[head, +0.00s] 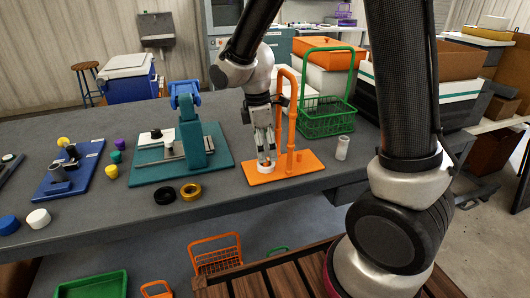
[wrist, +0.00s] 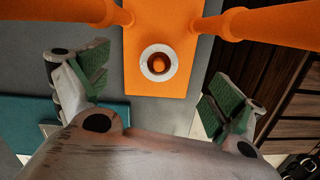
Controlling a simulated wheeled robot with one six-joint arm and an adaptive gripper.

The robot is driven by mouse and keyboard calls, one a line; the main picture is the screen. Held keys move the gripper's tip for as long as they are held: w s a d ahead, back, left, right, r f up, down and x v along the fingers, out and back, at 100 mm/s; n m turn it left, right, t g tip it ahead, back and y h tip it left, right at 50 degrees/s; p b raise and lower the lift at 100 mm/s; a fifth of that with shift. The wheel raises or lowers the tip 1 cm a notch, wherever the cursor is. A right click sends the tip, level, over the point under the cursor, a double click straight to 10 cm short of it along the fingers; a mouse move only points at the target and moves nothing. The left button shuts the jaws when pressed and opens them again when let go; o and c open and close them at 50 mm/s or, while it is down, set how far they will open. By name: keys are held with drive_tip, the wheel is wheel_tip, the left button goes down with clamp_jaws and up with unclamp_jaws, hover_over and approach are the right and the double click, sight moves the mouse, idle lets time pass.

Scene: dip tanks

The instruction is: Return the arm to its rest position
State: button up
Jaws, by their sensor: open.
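My gripper (head: 266,155) hangs at the end of my arm over the orange stand on the grey workbench. In the wrist view, my gripper (wrist: 163,88) shows its green-padded fingers spread wide apart, with nothing between them. The orange stand (head: 300,174) has a flat base and a tall bent tube. The ring also shows just below the fingertips in the head view. My arm reaches forward over the bench; its rest position is not marked in view.
A green wire basket (head: 327,122) stands behind and right of the stand, with a clear cylinder (head: 343,147) nearer. A blue fixture (head: 70,172) is farther left.

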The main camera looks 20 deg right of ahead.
drive_tip(key=shift+r, duration=1.75)
drive_tip(key=a+r, duration=0.4)
drive_tip(key=r, duration=0.3)
drive_tip(key=shift+a, duration=0.3)
drive_tip(key=shift+s, duration=0.1)
